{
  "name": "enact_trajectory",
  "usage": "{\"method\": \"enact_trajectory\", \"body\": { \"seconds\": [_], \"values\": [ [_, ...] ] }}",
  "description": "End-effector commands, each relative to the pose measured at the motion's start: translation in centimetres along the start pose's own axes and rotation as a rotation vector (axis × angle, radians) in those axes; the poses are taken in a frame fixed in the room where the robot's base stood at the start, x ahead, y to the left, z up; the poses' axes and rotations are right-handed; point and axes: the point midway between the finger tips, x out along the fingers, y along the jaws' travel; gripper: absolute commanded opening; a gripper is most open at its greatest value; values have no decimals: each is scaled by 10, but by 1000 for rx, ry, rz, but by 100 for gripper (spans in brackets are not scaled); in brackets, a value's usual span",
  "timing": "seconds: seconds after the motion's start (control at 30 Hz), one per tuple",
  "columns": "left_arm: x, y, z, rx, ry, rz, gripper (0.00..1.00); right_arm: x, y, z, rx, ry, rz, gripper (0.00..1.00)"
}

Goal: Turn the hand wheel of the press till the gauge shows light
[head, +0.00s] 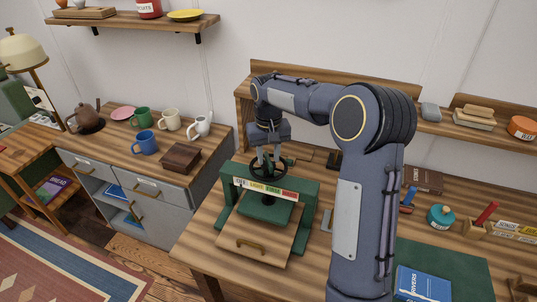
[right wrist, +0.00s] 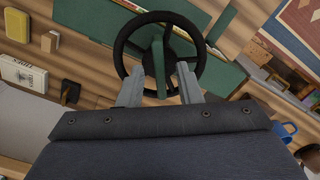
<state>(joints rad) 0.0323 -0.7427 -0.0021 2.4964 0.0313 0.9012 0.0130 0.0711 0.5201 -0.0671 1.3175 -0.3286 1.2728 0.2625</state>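The green press (head: 309,215) stands on the wooden workbench, with a black hand wheel (head: 268,170) on top. The wheel also shows in the right wrist view (right wrist: 122,45), with a green bar (right wrist: 159,65) across its middle. The gauge (head: 266,190) is a strip of white, yellow, green and red fields on the press's front beam; one field seems to read LIGHT. I cannot make out its pointer surely. My right gripper (head: 266,156) points down at the wheel. Its fingers (right wrist: 158,85) are apart, one on each side of the bar; contact is unclear. My left gripper is out of view.
A blue book (head: 422,285), a teal pot (head: 440,216) and tools lie right of my arm. A cabinet with mugs (head: 145,142) and a wooden box (head: 181,157) stands left.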

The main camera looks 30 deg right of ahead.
Motion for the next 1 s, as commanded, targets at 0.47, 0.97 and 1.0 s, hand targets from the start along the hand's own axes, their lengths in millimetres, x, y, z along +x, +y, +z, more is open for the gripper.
{"method": "enact_trajectory", "body": {
  "seconds": [0.47, 0.97, 1.0],
  "values": [
    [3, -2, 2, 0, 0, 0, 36, -56, 0, -1, -1, 4, -1, 32],
    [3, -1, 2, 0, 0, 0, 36, -78, 0, 0, 0, 0, 0, 32],
    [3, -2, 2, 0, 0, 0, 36, -78, 0, 0, 0, 0, 0, 32]
  ]
}}
